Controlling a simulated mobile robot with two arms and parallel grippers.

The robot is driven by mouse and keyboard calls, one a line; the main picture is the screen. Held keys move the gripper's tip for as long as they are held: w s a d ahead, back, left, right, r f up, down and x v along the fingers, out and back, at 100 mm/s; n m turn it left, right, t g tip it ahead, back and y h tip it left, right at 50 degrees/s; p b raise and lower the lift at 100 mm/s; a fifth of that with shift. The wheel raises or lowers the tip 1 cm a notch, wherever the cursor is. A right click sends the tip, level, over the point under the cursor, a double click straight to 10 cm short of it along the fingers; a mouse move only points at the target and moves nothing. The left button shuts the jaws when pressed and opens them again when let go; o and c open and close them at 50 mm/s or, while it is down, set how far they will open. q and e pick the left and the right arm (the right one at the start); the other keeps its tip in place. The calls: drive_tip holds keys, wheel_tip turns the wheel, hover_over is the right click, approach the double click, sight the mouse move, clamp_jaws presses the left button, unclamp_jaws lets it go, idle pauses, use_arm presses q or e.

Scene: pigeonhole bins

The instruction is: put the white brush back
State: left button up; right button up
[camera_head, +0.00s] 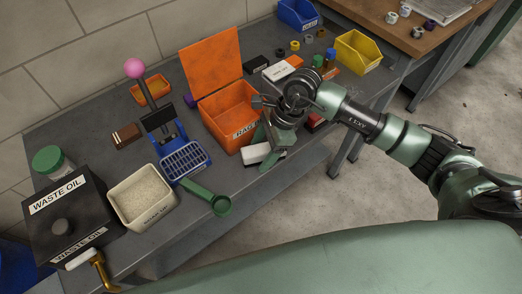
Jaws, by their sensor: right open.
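A small white block with a dark underside, which looks like the white brush (254,154), lies on the grey bench near its front edge. My right gripper (269,149) reaches in from the right and is open, with its green fingers pointing down right beside the brush. The hand hides part of the area to the brush's right, and I cannot tell whether the fingers touch it. My left gripper is not in view.
An orange lidded bin (222,113) labelled RAGS stands just behind the brush. A green scoop (208,196), a cream tub (143,198) and a black WASTE OIL box (66,217) are left. A yellow bin (357,52) and a blue bin (298,14) stand at the back right.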

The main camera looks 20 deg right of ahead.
drive_tip(key=shift+v, duration=3.5)
